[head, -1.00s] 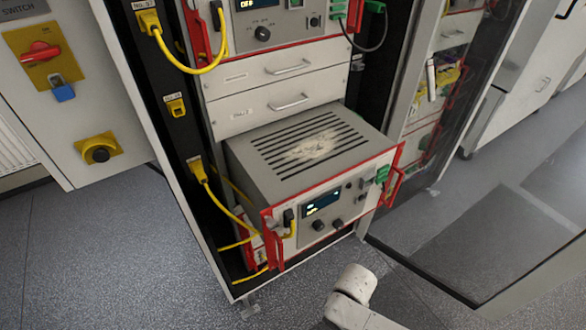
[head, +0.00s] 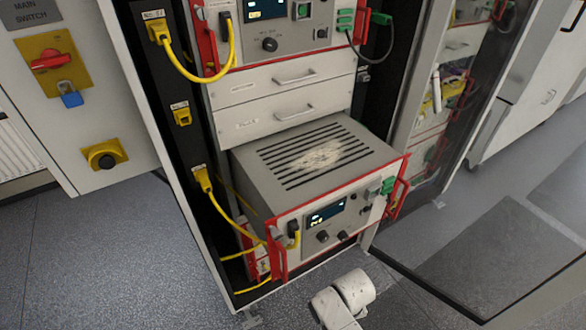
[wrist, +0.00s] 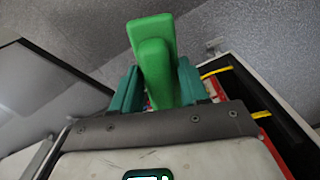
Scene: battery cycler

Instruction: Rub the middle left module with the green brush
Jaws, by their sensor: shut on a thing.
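In the head view a grey module (head: 262,172) with a slotted top and red front handles is pulled out of the rack. A pale dusty patch (head: 318,158) lies on its slotted top. I cannot tell for certain whether it is the middle left module. In the wrist view my gripper (wrist: 158,88) has teal fingers shut on the green brush (wrist: 153,50). The brush's green body sticks up between the fingers; its bristles cannot be made out. The gripper and brush are not in the head view, where only my white arm shows at the bottom.
Two drawers (head: 285,100) sit above the pulled-out module, with another instrument (head: 285,40) over them. Yellow cables (head: 232,215) hang along the left post. A glass door (head: 455,190) stands open at right. A switch panel (head: 75,100) is at left. Floor is clear in front.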

